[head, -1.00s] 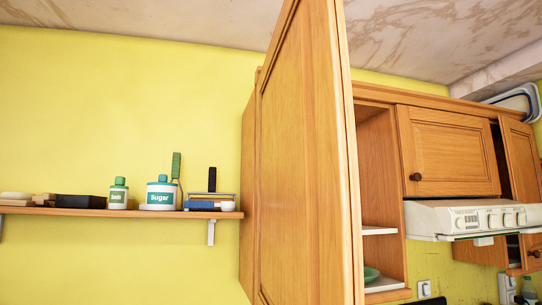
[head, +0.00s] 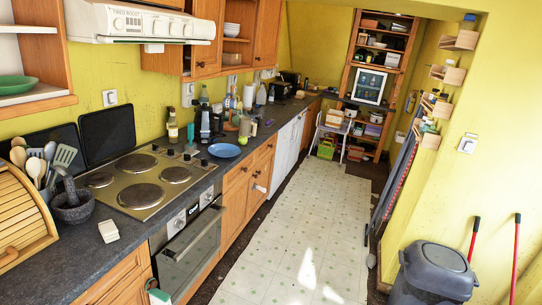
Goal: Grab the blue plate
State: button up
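A round blue plate (head: 224,150) lies on the dark counter (head: 117,228), just beyond the stove (head: 140,180) and near the counter's front edge. It is in plain sight, left of the middle of the head view. My gripper does not show in this view, so its state cannot be seen.
The oven front and wooden cabinets run along the left under the counter. Bottles and jars stand behind the plate. The pale floor (head: 290,225) is clear down the middle. A dark grey bin (head: 435,280) and red-handled tools stand at the right. Shelves (head: 375,75) are at the far end.

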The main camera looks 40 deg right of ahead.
aim_at(220, 150)
jog(key=z, duration=0.85)
jog(key=i, duration=3.45)
jog(key=u, duration=0.3)
